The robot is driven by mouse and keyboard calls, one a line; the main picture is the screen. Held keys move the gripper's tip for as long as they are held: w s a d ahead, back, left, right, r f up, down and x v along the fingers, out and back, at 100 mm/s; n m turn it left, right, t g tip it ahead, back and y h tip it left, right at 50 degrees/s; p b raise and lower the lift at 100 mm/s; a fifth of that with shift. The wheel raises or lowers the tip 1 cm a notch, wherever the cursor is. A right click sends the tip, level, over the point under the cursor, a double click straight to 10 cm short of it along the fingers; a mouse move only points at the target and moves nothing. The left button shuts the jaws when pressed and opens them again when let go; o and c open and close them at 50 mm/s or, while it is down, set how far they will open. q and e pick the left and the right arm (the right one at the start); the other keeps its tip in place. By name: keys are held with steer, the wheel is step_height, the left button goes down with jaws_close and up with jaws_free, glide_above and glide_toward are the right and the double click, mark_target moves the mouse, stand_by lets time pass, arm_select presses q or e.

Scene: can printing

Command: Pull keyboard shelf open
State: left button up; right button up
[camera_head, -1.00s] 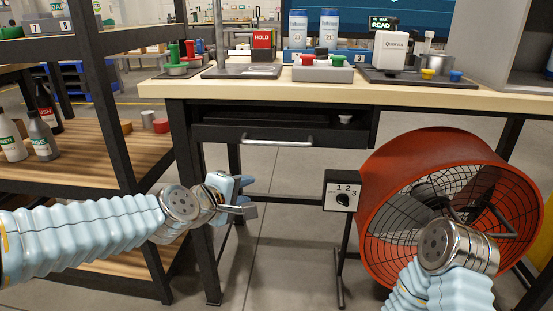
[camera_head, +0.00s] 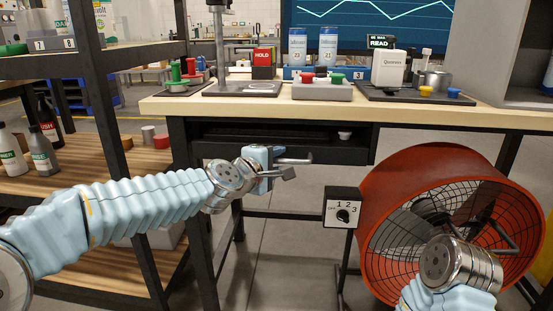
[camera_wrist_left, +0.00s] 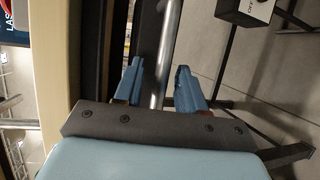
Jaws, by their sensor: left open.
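The keyboard shelf (camera_head: 342,154) is a dark drawer under the wooden tabletop, and its front sits close beneath the table. Its silver bar handle (camera_head: 298,160) is partly hidden behind my left gripper (camera_head: 284,167). In the left wrist view, the handle (camera_wrist_left: 170,38) runs between the two blue fingers of my left gripper (camera_wrist_left: 160,72). The fingers are apart, one on each side of the bar, with a gap visible. My right arm shows at the lower right, but its gripper is out of view.
A large red fan (camera_head: 440,210) stands right of the shelf, with a switch box (camera_head: 343,207) beside it. A shelving rack (camera_head: 110,165) stands at the left. Bottles and devices stand on the tabletop (camera_head: 290,112). The floor below the shelf is partly open.

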arm_select(q)
steer(key=shift+w+d, duration=0.1)
steer(key=shift+w, duration=0.15)
jaws_close()
